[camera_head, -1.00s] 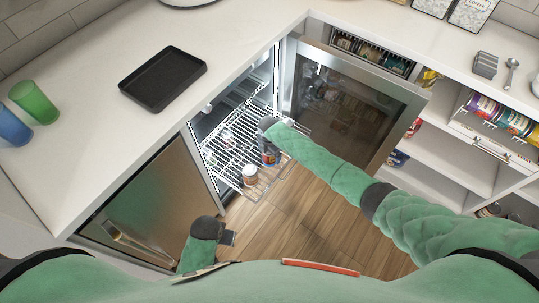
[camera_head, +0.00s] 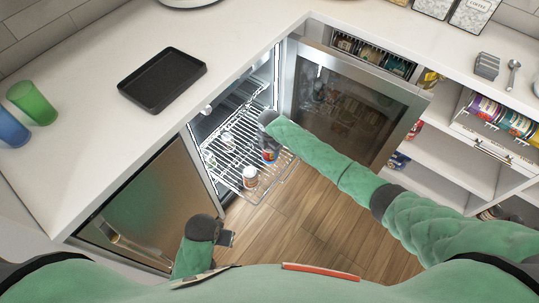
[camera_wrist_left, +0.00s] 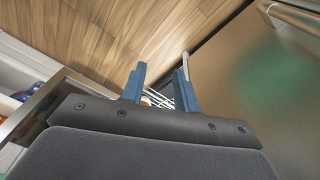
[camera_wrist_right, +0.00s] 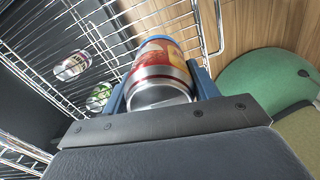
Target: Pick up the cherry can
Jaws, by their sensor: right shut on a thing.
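My right gripper (camera_wrist_right: 160,85) is shut on a red-and-yellow can (camera_wrist_right: 165,58), with one blue finger on each side of it. Its flavour name is not readable. In the head view this can (camera_head: 269,156) shows below my right gripper (camera_head: 268,140), over the pulled-out wire rack of the open fridge. I cannot tell whether it is clear of the rack. My left gripper (camera_wrist_left: 160,85) is open and empty in the left wrist view, pointing down near the closed steel door; it also shows in the head view (camera_head: 228,238).
Other cans stand on the wire rack (camera_head: 270,190): one near its front (camera_head: 250,177), and a white one (camera_wrist_right: 72,65) and a green one (camera_wrist_right: 98,97) farther in. The open glass door (camera_head: 345,105) stands right of my right gripper. A black tray (camera_head: 163,80) lies on the counter.

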